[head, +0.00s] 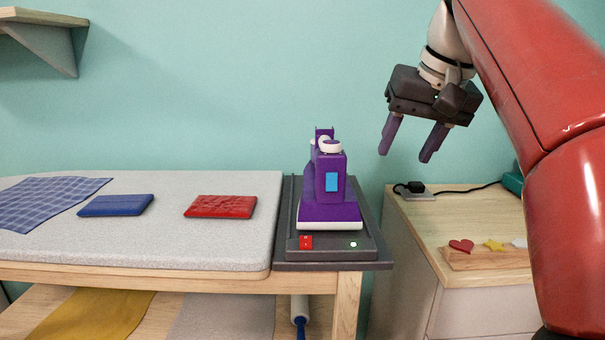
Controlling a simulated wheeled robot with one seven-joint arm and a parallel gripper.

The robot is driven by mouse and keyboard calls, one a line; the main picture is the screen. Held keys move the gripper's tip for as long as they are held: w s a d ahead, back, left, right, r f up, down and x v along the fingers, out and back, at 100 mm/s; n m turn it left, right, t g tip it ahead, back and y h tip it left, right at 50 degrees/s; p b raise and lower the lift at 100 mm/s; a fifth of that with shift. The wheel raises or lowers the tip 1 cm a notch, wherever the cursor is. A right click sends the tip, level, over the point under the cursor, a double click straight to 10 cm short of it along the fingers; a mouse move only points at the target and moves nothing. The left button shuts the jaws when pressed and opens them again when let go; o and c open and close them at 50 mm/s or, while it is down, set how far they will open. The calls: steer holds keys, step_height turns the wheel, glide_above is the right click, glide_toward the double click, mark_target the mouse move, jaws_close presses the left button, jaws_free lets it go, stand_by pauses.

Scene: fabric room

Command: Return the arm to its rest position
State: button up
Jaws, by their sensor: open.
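My gripper (406,146) hangs in the air at the upper right, in front of the teal wall. Its two purple fingers point down and are apart, with nothing between them. My red arm comes in from the right edge and bends above the wooden cabinet. The gripper is to the right of and higher than the purple machine (329,210), and does not touch it.
The machine stands on a dark base (330,249) with a red switch and a lit button. A grey padded table (150,240) holds a blue packet (116,206), a red packet (220,207) and checked cloth (45,203). A cabinet (465,215) stands right.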

steer(key=s+f, duration=0.5)
steer(key=f, duration=0.5)
steer(key=s+f+h, duration=0.1)
steer(key=s+f, duration=0.5)
steer(key=f, duration=0.4)
steer(key=s+f+t, duration=0.1)
steer(key=s+f, duration=0.5)
steer(key=f, duration=0.5)
steer(key=shift+s+a+h, duration=0.15)
steer(key=shift+h, duration=0.25)
